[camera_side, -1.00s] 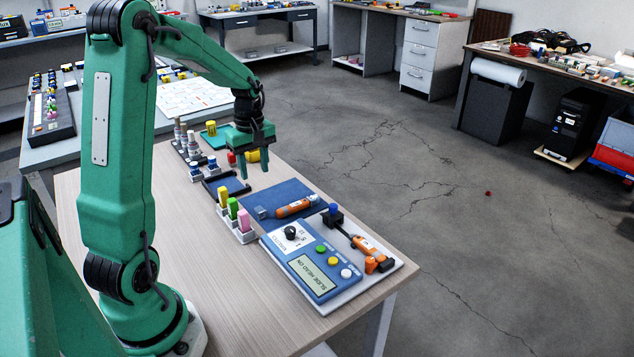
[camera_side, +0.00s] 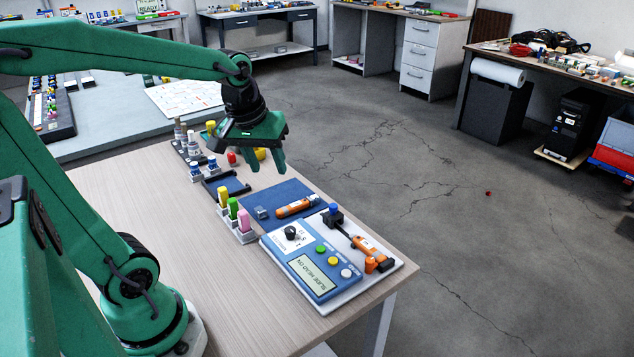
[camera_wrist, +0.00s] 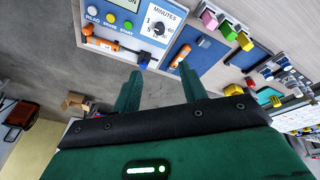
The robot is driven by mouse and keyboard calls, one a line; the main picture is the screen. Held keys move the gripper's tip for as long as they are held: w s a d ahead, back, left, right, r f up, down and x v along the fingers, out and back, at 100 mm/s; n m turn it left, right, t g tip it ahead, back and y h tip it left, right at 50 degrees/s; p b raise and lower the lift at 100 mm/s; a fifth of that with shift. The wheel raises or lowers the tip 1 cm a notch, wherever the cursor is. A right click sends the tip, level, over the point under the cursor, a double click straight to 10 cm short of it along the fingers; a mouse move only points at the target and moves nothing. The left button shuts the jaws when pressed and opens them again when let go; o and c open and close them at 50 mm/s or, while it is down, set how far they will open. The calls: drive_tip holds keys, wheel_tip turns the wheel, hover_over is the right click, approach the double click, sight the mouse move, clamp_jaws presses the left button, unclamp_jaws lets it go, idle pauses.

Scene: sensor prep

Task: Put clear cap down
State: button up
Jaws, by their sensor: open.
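A small clear cap (camera_side: 261,212) rests on the left part of the blue mat (camera_side: 282,193). An orange sensor pen (camera_side: 295,207) lies on the mat to its right, apart from it. In the wrist view the cap (camera_wrist: 204,42) shows as a pale grey piece on the mat (camera_wrist: 190,52), near the orange pen (camera_wrist: 181,57). My gripper (camera_side: 269,160) is open and empty, raised behind the mat in the side view. Its two fingers (camera_wrist: 161,75) stand apart in the wrist view with nothing between them.
A blue device with a screen and buttons (camera_side: 315,285) stands at the table's front right, with another orange pen (camera_side: 370,250) beside it. A rack of coloured markers (camera_side: 244,234) is left of the mat. Bottles and a small dark tray (camera_side: 228,187) stand farther back.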

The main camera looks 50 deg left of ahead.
drive_tip(key=s+d+r+m+t, duration=0.1)
drive_tip(key=s+d+m+t, duration=0.1)
drive_tip(key=s+d+m, duration=0.5)
drive_tip(key=shift+s+d+r+h, duration=0.2)
drive_tip(key=shift+d+h, duration=0.1)
drive_tip(key=shift+h, duration=0.1)
